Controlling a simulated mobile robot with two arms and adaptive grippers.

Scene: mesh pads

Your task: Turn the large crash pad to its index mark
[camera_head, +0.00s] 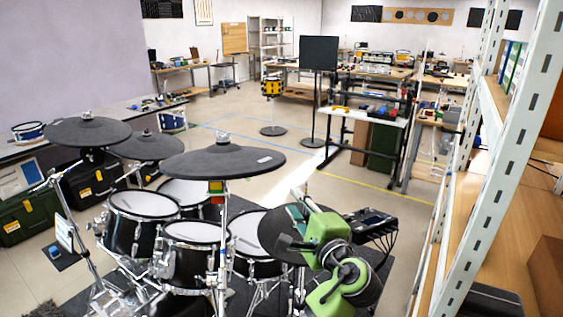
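A dark, round cymbal pad (225,161) is the largest-looking pad, so I take it for the large crash pad. It sits slightly tilted on a chrome stand at the middle of the kit, with a pale label near its right rim. I cannot make out an index mark.
Two more dark cymbal pads, one large (88,132) and one smaller (150,146), stand at the left. Mesh drum pads (145,204) sit below the crash pad. A black module (370,222) is right of my arm. A white shelf upright (500,150) closes the right side.

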